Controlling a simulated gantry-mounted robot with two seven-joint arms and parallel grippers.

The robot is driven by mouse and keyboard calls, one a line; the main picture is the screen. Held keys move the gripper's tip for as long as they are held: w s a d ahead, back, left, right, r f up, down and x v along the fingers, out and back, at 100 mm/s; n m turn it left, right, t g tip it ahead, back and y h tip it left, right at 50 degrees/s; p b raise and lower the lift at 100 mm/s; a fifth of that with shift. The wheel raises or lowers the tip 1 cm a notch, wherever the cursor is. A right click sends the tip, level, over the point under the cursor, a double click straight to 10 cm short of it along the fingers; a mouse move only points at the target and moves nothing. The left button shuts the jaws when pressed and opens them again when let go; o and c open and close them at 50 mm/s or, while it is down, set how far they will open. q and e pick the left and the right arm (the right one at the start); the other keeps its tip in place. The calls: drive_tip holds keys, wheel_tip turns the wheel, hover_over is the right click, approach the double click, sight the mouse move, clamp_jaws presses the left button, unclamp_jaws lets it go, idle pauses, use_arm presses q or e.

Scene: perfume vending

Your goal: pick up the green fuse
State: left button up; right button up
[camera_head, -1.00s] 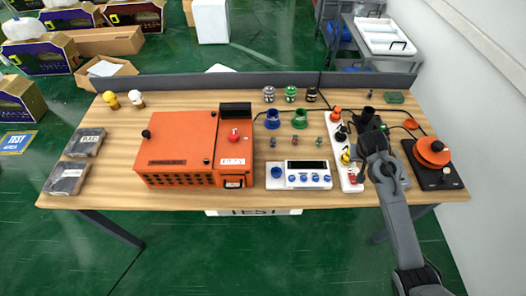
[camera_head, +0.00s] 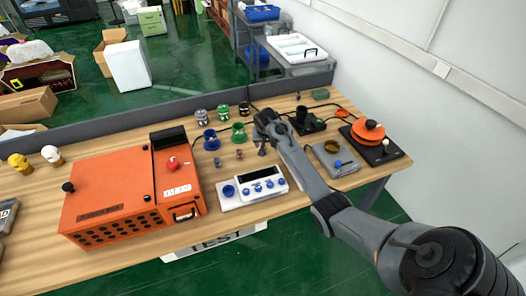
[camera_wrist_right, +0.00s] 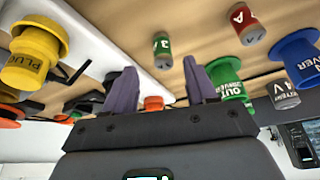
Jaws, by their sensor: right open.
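The green fuse (camera_wrist_right: 162,50) is a small cylinder marked "3" standing on the wooden table. In the right wrist view it shows just beyond and between the fingertips, apart from them. My right gripper (camera_wrist_right: 160,82) is open and empty, its two purple-grey fingers pointing toward the fuse. In the head view the right gripper (camera_head: 264,142) hangs over the table behind the white panel, and I cannot make out the green fuse there. A red fuse (camera_wrist_right: 246,22), marked "A", stands beside it; it also shows in the head view (camera_head: 238,154). My left gripper is not in view.
A green cup (camera_wrist_right: 228,78) and blue cup (camera_wrist_right: 296,58) stand near the fuses. A yellow plug (camera_wrist_right: 34,52) is on the other side. An orange machine (camera_head: 125,195), white panel (camera_head: 254,187) and black-based orange disc device (camera_head: 369,132) stand around. Bare wood surrounds the fuse.

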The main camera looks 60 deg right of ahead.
drive_tip(key=shift+w+b+x, duration=0.1)
drive_tip(key=shift+b+x, duration=0.25)
drive_tip(key=shift+x, duration=0.95)
drive_tip(key=shift+w+b+x, duration=0.15)
drive_tip(key=shift+b+x, duration=0.15)
drive_tip(key=shift+x, duration=0.95)
clamp_jaws()
